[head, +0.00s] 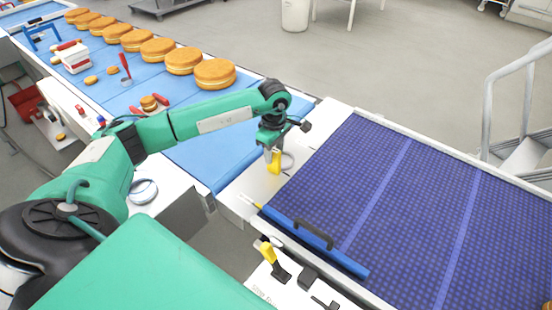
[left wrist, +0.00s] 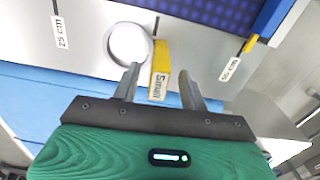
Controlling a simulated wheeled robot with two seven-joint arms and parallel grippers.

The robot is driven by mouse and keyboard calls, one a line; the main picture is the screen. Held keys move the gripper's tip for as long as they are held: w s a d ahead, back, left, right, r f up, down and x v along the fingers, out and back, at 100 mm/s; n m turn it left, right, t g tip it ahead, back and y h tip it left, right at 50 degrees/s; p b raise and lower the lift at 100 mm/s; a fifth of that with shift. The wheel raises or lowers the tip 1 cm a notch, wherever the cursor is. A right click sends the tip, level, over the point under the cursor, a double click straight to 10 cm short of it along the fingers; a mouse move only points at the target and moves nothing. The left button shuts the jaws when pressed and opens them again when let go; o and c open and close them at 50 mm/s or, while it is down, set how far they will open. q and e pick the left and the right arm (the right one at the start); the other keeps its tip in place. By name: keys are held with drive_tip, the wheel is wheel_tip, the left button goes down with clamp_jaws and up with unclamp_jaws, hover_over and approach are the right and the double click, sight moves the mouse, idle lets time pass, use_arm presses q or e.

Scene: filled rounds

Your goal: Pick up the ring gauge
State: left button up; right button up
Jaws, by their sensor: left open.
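The ring gauge (head: 288,161) is a pale ring on the white strip between the blue belt and the dark blue grid belt. It also shows in the left wrist view (left wrist: 109,43), just beyond the left finger. A yellow labelled block (left wrist: 160,66) stands right beside the ring; I cannot tell whether the two are joined. My left gripper (head: 270,150) is over this spot, pointing down. In the left wrist view its fingers (left wrist: 160,80) are apart, with the yellow block showing between them. Contact is not clear. My right gripper is not in view.
A blue bar with a black handle (head: 315,235) lies along the near edge of the grid belt (head: 430,190). A yellow and black tool (head: 268,253) is near it. Large filled rounds (head: 215,73) line the blue belt. Another ring (head: 143,191) lies at left.

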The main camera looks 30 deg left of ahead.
sight(274, 159)
use_arm(q)
wheel_tip(274, 159, down, 3)
drive_tip(key=shift+a+f+p, duration=0.15)
drive_tip(key=shift+f+p, duration=0.05)
drive_tip(key=shift+p, duration=0.6)
drive_tip(key=shift+f, duration=0.4)
drive_tip(key=shift+c, duration=0.2)
drive_tip(key=c, duration=0.7)
clamp_jaws()
drive_tip(key=shift+w+r, duration=0.1)
drive_tip(key=shift+r, duration=0.05)
